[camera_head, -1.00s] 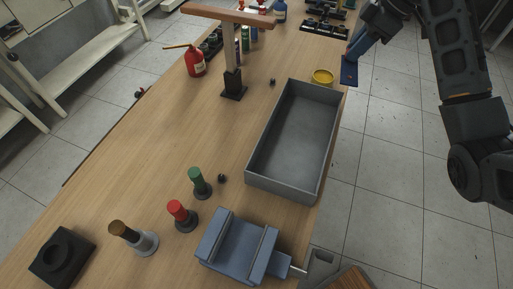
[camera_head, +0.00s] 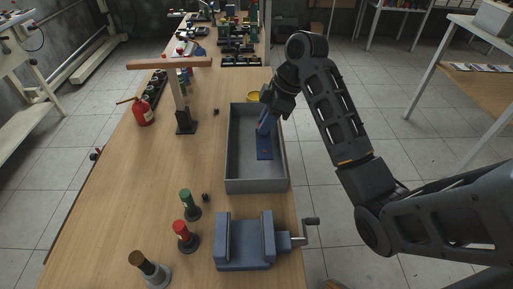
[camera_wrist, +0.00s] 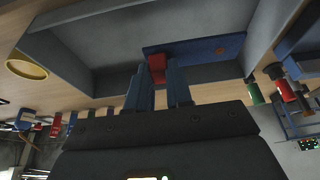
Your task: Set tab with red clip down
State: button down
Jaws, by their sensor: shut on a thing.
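The tab is a flat dark blue plate (camera_head: 264,150) with a red clip, best seen in the wrist view, where the red clip (camera_wrist: 157,68) sits at one end of the blue plate (camera_wrist: 208,49). My gripper (camera_head: 266,124) is shut on the tab at its red clip, with the blue fingers (camera_wrist: 158,84) on either side of it. The tab is inside the grey tray (camera_head: 257,186), toward its right side in the head view. I cannot tell whether the plate touches the tray floor.
A blue vise (camera_head: 244,243) stands in front of the tray. Red (camera_head: 185,236) and green (camera_head: 190,204) handled pieces stand to its left. A yellow round dish (camera_head: 253,97) is behind the tray, and a red extinguisher (camera_head: 142,112) stands at left. The tray's left part looks empty.

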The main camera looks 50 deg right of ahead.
aim_at(262, 139)
jog(key=a, duration=0.1)
jog(key=a+f, duration=0.1)
jog(key=a, duration=0.1)
jog(key=shift+a+f, duration=0.15)
jog(key=shift+f, duration=0.2)
jog(key=shift+f+p, duration=0.4)
jog(key=shift+f, duration=1.7)
jog(key=shift+f, duration=0.15)
jog(key=c, duration=1)
grip_release()
jog(key=shift+p+v, duration=2.2)
jog(key=shift+v, duration=3.95)
jog(key=shift+a, duration=0.1)
